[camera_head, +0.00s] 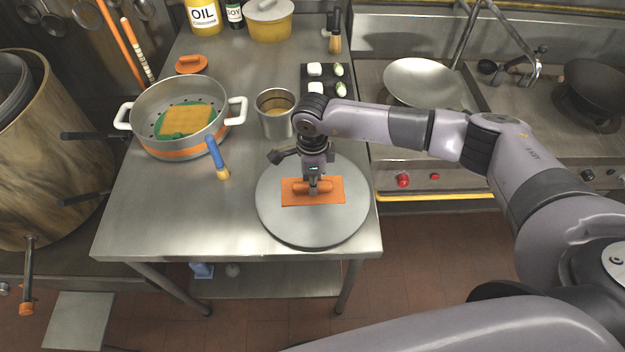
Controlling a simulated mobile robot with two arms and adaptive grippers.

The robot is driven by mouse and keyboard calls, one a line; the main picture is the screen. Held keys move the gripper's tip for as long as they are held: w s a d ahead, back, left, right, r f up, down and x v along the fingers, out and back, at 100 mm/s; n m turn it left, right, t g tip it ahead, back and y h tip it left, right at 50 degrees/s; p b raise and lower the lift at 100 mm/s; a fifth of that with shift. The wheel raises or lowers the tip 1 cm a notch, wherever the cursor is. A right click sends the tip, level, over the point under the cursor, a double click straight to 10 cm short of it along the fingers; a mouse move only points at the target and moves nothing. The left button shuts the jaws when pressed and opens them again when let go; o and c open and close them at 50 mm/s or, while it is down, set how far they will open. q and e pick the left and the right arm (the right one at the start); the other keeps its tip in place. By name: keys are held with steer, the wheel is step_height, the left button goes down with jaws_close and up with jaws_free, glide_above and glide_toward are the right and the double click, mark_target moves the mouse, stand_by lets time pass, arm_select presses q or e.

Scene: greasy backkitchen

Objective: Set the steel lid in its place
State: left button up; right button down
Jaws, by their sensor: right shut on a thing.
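The steel lid (282,220) is a round grey disc with an orange rectangular patch (330,198) and an orange bar handle at its middle. It is over the front right of the steel table, close to the table's front and right edges. Whether it rests on the table or hangs just above it I cannot tell. My right gripper (314,188) points down at the lid's centre and is shut on its orange handle. The gripper hides part of the handle. My left gripper is not in view.
A steel cup (276,126) stands just behind the lid. A blue-handled brush (216,158) lies to its left. A black tray (317,71), yellow pot (268,26) and oil tin (204,17) stand farther back.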

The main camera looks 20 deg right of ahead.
steer(key=shift+r+p, duration=1.45)
steer(key=shift+r, duration=1.4)
steer(key=shift+r+p, duration=0.55)
steer(key=shift+r, duration=1.7)
